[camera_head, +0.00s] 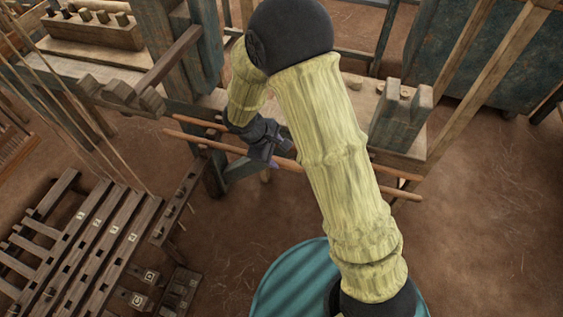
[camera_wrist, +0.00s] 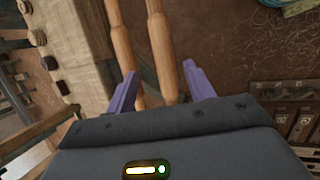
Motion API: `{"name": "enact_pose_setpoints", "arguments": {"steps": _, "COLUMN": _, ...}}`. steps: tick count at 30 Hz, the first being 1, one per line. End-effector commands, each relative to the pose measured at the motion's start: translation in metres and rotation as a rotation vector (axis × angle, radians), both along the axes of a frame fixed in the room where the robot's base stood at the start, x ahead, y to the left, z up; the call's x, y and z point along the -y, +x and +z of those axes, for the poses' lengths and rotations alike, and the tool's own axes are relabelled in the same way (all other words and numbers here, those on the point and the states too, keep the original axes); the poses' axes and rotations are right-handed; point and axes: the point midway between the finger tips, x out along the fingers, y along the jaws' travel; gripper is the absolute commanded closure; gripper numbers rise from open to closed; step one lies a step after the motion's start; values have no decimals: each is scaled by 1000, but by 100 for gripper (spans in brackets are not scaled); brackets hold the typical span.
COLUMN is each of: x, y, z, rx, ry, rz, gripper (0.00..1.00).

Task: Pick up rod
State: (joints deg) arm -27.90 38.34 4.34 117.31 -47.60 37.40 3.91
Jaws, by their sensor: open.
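Two long, slim wooden rods run side by side in front of the loom frame. In the head view the upper rod (camera_head: 393,172) and the lower rod (camera_head: 190,137) slant down to the right, partly hidden by my arm. My gripper (camera_head: 279,162) is over their middle. In the wrist view its purple fingers (camera_wrist: 158,72) are apart, with nothing held. The left rod lies close beside the left finger. How deep the rods sit between the fingers is unclear.
The loom's wooden beam and posts (camera_head: 400,118) stand just behind the rods. A rack of dark slats with lettered tags (camera_head: 95,235) lies at lower left. A teal round object (camera_head: 290,285) is at the bottom. Brown floor (camera_head: 490,230) is clear at right.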

Motion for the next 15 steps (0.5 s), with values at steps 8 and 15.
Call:
{"name": "enact_pose_setpoints", "arguments": {"steps": 8, "x": 3, "y": 2, "z": -33, "rx": -4, "ry": -2, "rz": 2, "gripper": 47}}
{"name": "enact_pose_setpoints", "arguments": {"steps": 15, "x": 12, "y": 6, "z": -52, "rx": -2, "ry": -1, "rz": 0, "gripper": 47}}
